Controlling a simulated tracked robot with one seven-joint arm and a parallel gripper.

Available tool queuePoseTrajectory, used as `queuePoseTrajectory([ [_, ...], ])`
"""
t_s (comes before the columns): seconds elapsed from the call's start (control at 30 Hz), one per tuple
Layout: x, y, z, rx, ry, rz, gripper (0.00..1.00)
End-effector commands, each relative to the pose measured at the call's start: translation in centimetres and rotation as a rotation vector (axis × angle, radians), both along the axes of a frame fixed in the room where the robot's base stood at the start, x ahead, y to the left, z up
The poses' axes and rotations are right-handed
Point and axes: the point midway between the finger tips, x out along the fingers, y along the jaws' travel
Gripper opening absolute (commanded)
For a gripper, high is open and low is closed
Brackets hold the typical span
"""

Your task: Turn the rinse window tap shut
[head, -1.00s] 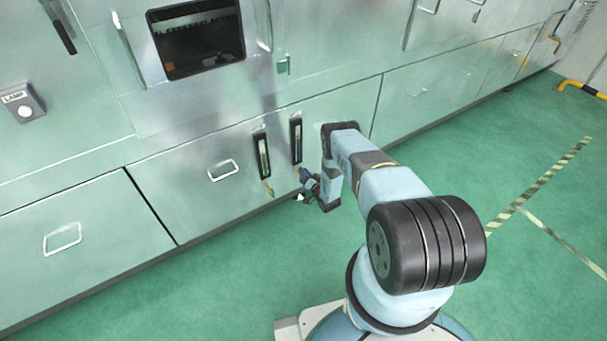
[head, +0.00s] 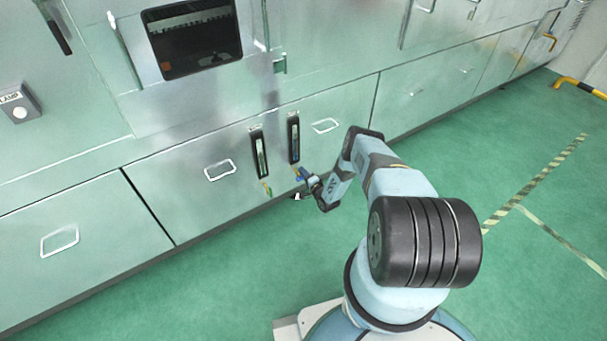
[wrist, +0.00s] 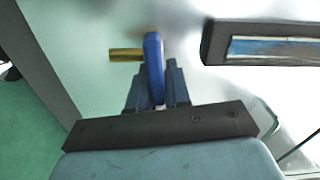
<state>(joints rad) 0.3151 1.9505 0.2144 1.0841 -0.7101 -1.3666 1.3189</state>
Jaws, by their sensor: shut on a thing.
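A tap with a blue lever (wrist: 154,60) and a brass body (wrist: 125,55) sits on the cabinet front. In the head view this blue tap (head: 301,173) is below the right one of two upright gauges. My gripper (wrist: 156,88) is shut on the blue lever, one finger on each side. In the wrist view the lever lies crosswise to the brass body. In the head view my gripper (head: 311,184) reaches the tap from the lower right. A second tap (head: 267,188), with a green handle, hangs below the left gauge. I cannot read any label naming the taps.
The right gauge (head: 293,138) is close beside the blue lever; it also shows in the wrist view (wrist: 270,44). The left gauge (head: 259,153) is a short way left. A drawer handle (head: 220,170) projects farther left. Green floor (head: 215,270) in front is clear.

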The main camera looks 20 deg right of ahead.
Motion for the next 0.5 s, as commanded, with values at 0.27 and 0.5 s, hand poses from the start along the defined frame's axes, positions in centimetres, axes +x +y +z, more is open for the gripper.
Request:
queuePoseTrajectory([
  [0.27,-0.09,-0.35,-0.22,0.042,0.016,-0.003,0.00],
  [0.5,-0.08,-0.37,-0.23,0.045,0.017,-0.003,0.00],
])
